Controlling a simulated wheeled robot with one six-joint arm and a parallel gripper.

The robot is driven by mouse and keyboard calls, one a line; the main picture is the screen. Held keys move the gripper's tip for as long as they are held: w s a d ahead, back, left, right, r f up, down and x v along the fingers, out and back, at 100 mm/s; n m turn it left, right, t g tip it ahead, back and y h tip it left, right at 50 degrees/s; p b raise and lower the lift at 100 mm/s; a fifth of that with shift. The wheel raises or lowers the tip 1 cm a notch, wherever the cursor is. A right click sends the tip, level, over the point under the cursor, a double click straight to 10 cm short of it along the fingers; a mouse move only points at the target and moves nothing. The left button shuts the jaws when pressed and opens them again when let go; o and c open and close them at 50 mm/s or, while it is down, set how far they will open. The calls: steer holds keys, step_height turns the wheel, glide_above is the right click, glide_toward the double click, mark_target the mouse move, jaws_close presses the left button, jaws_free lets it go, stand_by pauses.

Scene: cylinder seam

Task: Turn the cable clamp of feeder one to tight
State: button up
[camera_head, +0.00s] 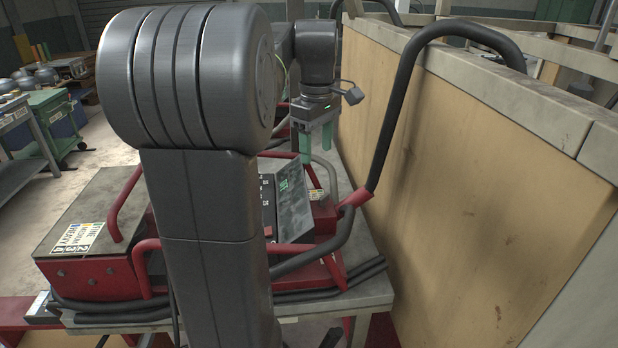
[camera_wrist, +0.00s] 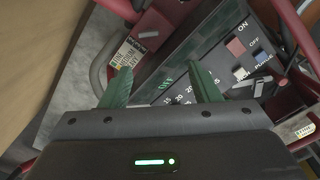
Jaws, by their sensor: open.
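My gripper (camera_head: 316,146) is open and empty, with two green fingers pointing down above the red machine (camera_head: 92,278) on the bench. In the wrist view its fingers (camera_wrist: 163,86) stand apart over the edge of a dark control panel (camera_wrist: 215,50). That panel carries ON, OFF and PURGE lettering, a reddish button (camera_wrist: 236,47), pale switches and a numbered scale partly hidden by the fingers. The panel also shows in the head view (camera_head: 292,200), partly behind my arm. A thick black cable (camera_head: 398,110) meets a red fitting (camera_head: 355,199) beside the machine. I cannot tell which part is feeder one's clamp.
A tall tan-sided wall (camera_head: 470,190) with a grey rim stands close on the right of my gripper. Red tube guards (camera_head: 125,203) rise around the machine. Black cables (camera_head: 330,298) lie along the bench edge. A green cart (camera_head: 50,118) stands far left with open floor nearby.

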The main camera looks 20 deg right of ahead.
mark_target(324, 196)
steer(key=f, duration=0.4)
steer(key=d+f, duration=0.1)
steer(key=f, duration=0.3)
steer(key=d+f, duration=0.1)
steer(key=f, duration=0.4)
steer(key=shift+w+d, duration=0.2)
steer(key=shift+w, duration=0.05)
steer(key=c, duration=1)
